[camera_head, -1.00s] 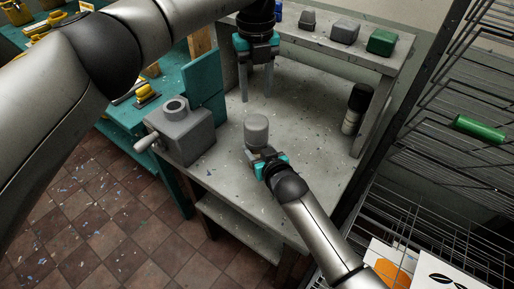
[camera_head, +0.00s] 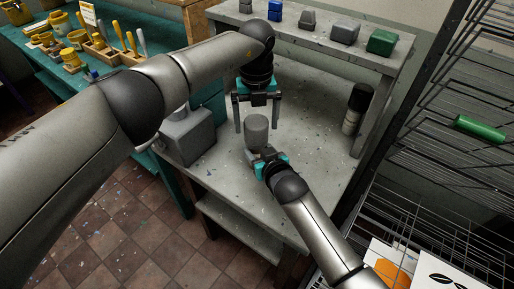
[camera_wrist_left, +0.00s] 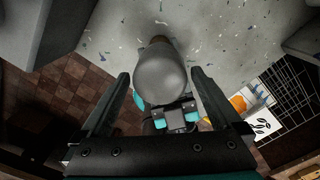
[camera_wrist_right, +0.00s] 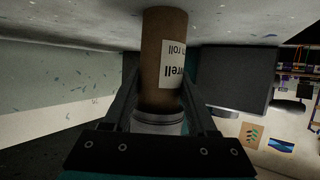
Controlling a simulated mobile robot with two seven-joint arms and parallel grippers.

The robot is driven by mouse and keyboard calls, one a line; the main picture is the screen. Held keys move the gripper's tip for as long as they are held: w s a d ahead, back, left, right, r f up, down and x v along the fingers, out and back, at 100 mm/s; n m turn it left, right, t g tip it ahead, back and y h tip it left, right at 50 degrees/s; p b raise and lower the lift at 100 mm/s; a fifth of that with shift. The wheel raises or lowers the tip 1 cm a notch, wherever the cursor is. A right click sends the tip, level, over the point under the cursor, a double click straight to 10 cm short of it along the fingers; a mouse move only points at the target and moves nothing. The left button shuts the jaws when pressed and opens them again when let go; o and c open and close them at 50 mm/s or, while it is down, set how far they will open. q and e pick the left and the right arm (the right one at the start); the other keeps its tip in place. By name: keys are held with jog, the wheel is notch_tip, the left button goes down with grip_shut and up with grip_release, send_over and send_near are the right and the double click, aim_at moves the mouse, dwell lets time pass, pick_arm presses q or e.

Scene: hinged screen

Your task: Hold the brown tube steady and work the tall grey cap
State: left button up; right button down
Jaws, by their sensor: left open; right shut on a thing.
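The tall grey cap (camera_head: 257,131) stands on top of the brown tube, which is upright on the grey workbench. The brown tube (camera_wrist_right: 163,50) with a white printed label shows in the right wrist view, the cap's lower rim (camera_wrist_right: 158,122) beside it. My right gripper (camera_head: 256,153) is shut on the tube below the cap. My left gripper (camera_head: 256,122) is open above the cap, pointing down. In the left wrist view the cap (camera_wrist_left: 160,75) lies between the spread fingers, with a gap on each side. The tube is mostly hidden there.
A grey box-shaped fixture (camera_head: 187,137) stands left of the tube, partly behind my left arm. A dark and pale cylinder (camera_head: 355,108) stands to the right. A raised shelf (camera_head: 330,45) with small blocks is behind. A wire rack (camera_head: 440,150) borders the right side.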

pick_arm(q)
jog(key=shift+f, duration=1.35)
pick_arm(e)
jog(key=shift+s+f, duration=0.2)
jog(key=shift+f, duration=0.3)
pick_arm(q)
jog(key=shift+c, duration=0.4)
jog(key=c, duration=1.2)
jog(key=shift+c, duration=0.2)
jog(key=shift+r, duration=3.15)
pick_arm(e)
jog(key=c, duration=0.7)
grip_release()
jog(key=o, duration=0.6)
jog(key=shift+w+r, duration=0.2)
jog(key=shift+r, duration=0.1)
